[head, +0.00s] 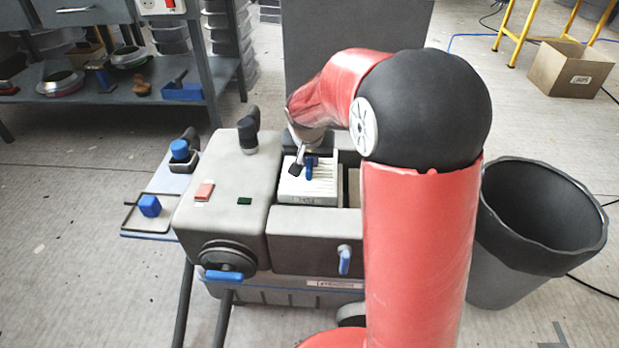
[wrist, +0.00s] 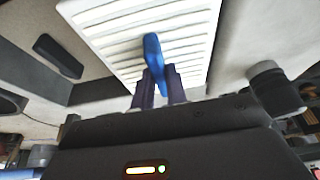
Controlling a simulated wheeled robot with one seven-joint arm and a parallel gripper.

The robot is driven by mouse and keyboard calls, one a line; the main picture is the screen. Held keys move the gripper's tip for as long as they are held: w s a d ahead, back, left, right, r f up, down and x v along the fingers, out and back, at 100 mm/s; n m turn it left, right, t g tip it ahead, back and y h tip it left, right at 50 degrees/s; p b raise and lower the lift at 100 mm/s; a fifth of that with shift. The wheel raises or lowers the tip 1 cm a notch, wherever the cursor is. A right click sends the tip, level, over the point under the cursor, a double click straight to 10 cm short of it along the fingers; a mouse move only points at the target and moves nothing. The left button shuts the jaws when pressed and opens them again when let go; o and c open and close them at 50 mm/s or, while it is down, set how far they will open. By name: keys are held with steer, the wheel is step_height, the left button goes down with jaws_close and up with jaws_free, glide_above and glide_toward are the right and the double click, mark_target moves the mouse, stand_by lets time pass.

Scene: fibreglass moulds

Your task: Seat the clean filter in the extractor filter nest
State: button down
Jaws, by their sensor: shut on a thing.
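The clean filter (head: 322,189) is a white pleated block with a blue handle (head: 309,172). It is at the top of the grey extractor (head: 225,182), at the opening right of the round-knobbed housing. In the wrist view the white pleated face of the filter (wrist: 188,14) fills the upper middle, with its blue handle (wrist: 154,54) between the fingers. My gripper (wrist: 160,84) is shut on the handle; in the head view my gripper (head: 303,158) is partly hidden by my arm. The nest is mostly hidden, so I cannot tell whether the filter is fully down.
A dark open cavity (head: 353,188) shows right of the filter. A side tray (head: 150,222) with blue-topped items is on the left. A black bin (head: 540,225) stands at right, a cardboard box (head: 570,70) behind it. A grey workbench (head: 130,95) is at back left.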

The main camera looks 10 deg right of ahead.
step_height(320, 180, down, 6)
steer(key=shift+r+b, duration=0.25)
steer(key=shift+b, duration=0.15)
steer(key=c, duration=1.4)
jaws_free()
